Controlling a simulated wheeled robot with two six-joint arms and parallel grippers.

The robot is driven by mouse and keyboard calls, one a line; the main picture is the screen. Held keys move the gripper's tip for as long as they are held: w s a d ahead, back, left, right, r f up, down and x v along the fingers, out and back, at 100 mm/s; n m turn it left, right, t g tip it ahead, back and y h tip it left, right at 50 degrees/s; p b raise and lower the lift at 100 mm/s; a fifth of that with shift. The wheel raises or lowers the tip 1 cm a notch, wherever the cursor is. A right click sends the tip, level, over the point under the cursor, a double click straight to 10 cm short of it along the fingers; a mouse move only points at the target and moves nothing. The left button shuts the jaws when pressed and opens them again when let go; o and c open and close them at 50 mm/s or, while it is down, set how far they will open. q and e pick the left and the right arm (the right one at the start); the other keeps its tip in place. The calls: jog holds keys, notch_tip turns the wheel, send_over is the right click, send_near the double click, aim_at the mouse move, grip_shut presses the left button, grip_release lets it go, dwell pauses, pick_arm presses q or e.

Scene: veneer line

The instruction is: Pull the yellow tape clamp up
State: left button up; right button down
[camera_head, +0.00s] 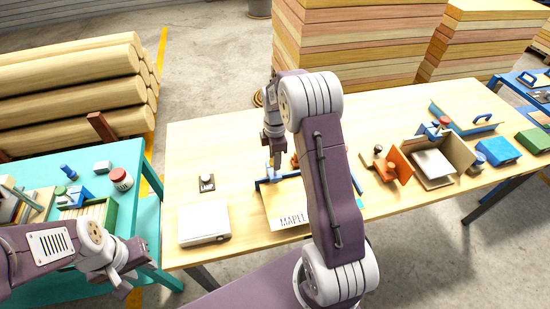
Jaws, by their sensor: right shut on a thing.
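A blue clamp (265,181) lies across the top edge of a pale sheet marked MAPLE (285,212) on the wooden table. My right gripper (273,160) points down over the clamp's middle and is shut on its short upright handle. The handle is mostly hidden by the fingers, and its yellow tape is too small to make out clearly. My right arm hides the right part of the clamp and sheet. My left gripper (128,267) is open and empty at the lower left, beside the teal table and far from the clamp.
A white box (204,223) and a small switch plate (207,183) lie left of the sheet. A teal table (149,217) holds small items at left.

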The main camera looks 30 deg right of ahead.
jog(key=shift+w+r, duration=0.1)
jog(key=shift+w, duration=0.1)
jog(key=shift+r, duration=0.1)
jog(key=c, duration=0.9)
grip_release()
jog(key=shift+s, duration=0.2)
notch_tip(320, 180, up, 8)
jog(key=shift+b, duration=0.8)
jog(key=shift+r, duration=0.5)
